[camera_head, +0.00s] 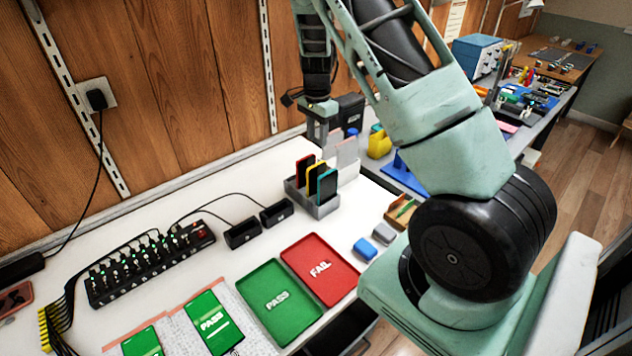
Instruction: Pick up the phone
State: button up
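Several phones (327,184) in red, yellow and teal cases stand upright in a grey slotted rack (318,207) on the white bench. My gripper (322,138) points down behind the rack, near its far end, beside pale grey-pink upright slabs (347,153). The gripper is small and partly lost against these things, so I cannot tell whether its fingers are open or shut, or whether they touch anything. A reddish phone-like object (14,299) lies at the far left edge, cut off by the frame.
A green PASS tray (255,288) and red FAIL tray (340,285) lie in front of the rack. A cabled black hub (150,268) and two black stands (242,233) are left. A yellow bottle (379,146) stands behind. Bare bench lies left of the rack.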

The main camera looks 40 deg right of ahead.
jog(key=p, duration=0.2)
send_near(316, 174)
jog(key=f, duration=0.3)
jog(key=d+f, duration=0.1)
jog(key=f, duration=0.1)
jog(key=shift+w+f, duration=0.1)
jog(key=shift+w, duration=0.2)
jog(key=shift+a+f+p, duration=0.2)
jog(key=shift+f+p, duration=1)
jog(key=shift+f, duration=1.55)
grip_shut()
